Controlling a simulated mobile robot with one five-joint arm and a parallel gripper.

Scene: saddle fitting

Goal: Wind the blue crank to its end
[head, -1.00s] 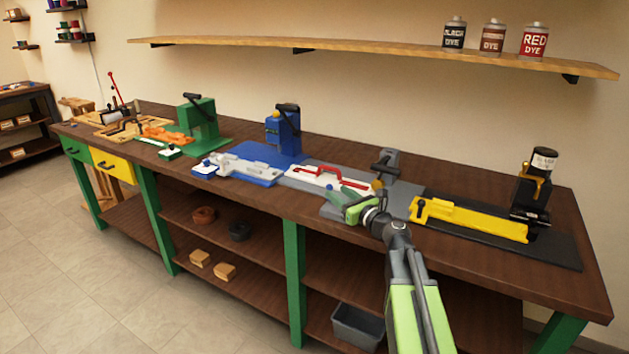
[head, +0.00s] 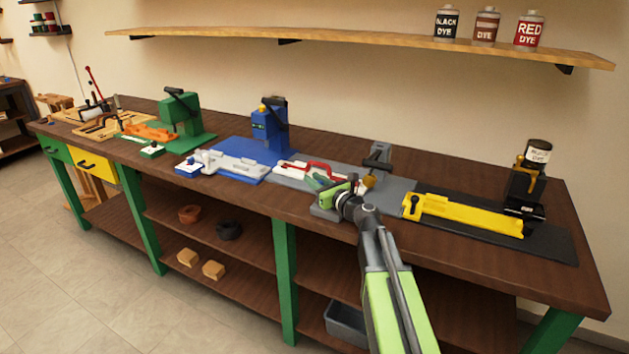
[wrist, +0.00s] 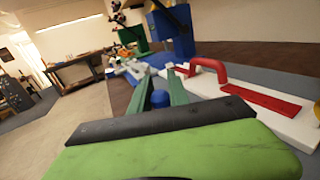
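A small blue knob (wrist: 160,98) shows low between the two green fingers of my gripper (wrist: 161,82) in the wrist view. I take it for the blue crank's grip; its arm is hidden. The fingers stand apart, one on each side of the knob, with a gap visible; I cannot tell if either touches it. In the head view my gripper (head: 318,181) is over the front of the grey fixture (head: 392,190), left of its upright, and hides the knob.
A white plate with a red handle (head: 318,169) lies just beyond my gripper. A blue press (head: 268,128) with a blue base stands to the left. A yellow bar fixture (head: 468,214) is to the right. The bench's front edge (head: 270,210) runs below my arm.

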